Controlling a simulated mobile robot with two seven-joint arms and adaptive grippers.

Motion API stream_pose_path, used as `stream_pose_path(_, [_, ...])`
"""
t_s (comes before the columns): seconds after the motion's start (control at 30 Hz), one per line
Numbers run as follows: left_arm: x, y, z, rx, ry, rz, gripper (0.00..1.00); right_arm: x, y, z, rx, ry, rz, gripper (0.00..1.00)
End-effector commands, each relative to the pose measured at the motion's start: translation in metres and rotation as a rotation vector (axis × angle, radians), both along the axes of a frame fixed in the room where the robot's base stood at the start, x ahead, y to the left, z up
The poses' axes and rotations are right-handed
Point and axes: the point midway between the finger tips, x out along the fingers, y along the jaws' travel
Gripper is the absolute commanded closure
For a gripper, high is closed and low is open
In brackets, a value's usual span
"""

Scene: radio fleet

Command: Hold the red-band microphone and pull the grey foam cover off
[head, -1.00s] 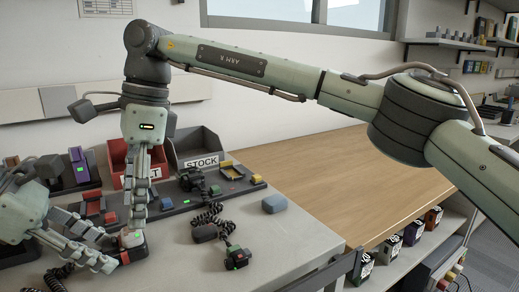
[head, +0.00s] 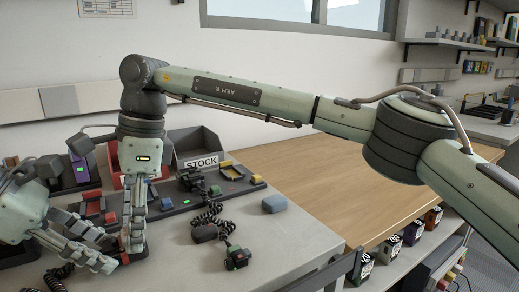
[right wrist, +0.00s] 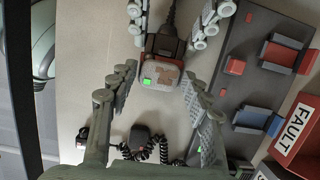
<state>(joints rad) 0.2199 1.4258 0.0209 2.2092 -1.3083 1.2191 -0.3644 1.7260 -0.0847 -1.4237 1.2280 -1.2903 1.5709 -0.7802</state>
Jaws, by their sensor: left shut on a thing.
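The red-band microphone (right wrist: 166,45) shows in the right wrist view, with its dark cord running up. The grey foam cover (right wrist: 158,78) sits on its near end, beside a small green light. My left gripper (right wrist: 168,32) is shut on the microphone, its fingers on either side of the body. My right gripper (right wrist: 158,80) is open, with its fingers spread to the left and right of the cover and gaps visible. In the head view my right gripper (head: 134,250) points down beside my left gripper (head: 112,252) and hides most of the microphone and cover.
A red FAULT bin (right wrist: 300,135) and a grey STOCK bin (head: 198,143) stand at the back. A dark rack (right wrist: 240,90) lies in front.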

Motion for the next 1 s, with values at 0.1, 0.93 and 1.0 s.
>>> stream_pose_path(0.1, [0.0000, 0.0001, -0.0001, 0.000, 0.000, 0.000, 0.76, 0.0000, 0.0001, 0.0001, 0.000, 0.000, 0.000, 0.70])
stream_pose_path(0.93, [0.0001, 0.0003, -0.0003, 0.001, 0.001, 0.000, 0.76, -0.0002, -0.0001, 0.0036, 0.000, 0.000, 0.001, 0.92])
stream_pose_path(1.0, [0.0001, 0.0003, -0.0003, 0.001, 0.001, 0.000, 0.76, -0.0001, -0.0001, 0.0042, 0.000, 0.000, 0.000, 0.92])
